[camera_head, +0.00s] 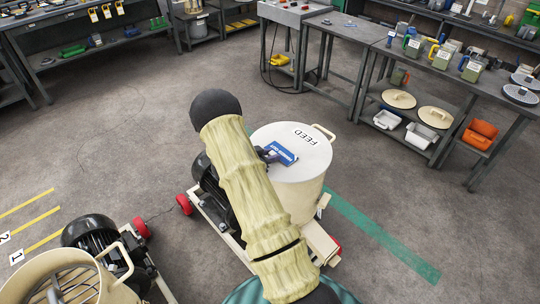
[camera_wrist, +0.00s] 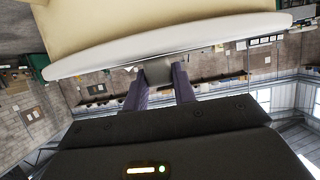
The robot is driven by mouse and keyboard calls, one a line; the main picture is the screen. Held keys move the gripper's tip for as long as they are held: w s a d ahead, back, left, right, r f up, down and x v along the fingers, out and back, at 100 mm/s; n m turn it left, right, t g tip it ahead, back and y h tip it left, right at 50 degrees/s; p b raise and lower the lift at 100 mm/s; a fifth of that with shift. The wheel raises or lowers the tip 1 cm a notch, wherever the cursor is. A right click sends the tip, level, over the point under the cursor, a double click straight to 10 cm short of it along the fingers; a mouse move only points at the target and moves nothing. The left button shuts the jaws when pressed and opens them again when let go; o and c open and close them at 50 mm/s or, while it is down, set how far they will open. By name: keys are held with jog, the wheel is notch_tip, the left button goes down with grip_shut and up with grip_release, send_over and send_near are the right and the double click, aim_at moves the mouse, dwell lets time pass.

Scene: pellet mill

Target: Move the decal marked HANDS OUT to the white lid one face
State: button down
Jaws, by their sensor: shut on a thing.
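A blue decal (camera_head: 282,153) with small white lettering, hard to read surely, shows over the left part of a white lid (camera_head: 292,172). The lid is marked FEED and sits on a cream drum (camera_head: 305,204). My gripper (camera_head: 268,155) is at the lid's left side, partly behind my arm, shut on the decal's near end. In the wrist view my gripper (camera_wrist: 160,82) has its two fingers closed on a small grey piece, close to the white lid's curved rim (camera_wrist: 100,62). I cannot tell whether the decal touches the lid.
A second machine (camera_head: 75,278) with an open grilled drum stands at lower left. Red-wheeled carts carry both machines. A bench (camera_head: 375,38) at right holds jugs, with cream lids (camera_head: 399,99) and bins on its shelf. A green floor stripe (camera_head: 385,237) crosses clear floor at right.

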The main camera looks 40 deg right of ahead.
jog(key=shift+f, duration=0.1)
grip_release()
dwell(0.6)
dwell(0.3)
jog(key=shift+a, duration=0.45)
jog(key=shift+s+a, duration=0.2)
jog(key=shift+a, duration=0.45)
jog(key=a, duration=0.6)
jog(key=shift+s+a+p, duration=0.35)
jog(key=shift+s+p, duration=0.05)
jog(key=shift+p, duration=0.05)
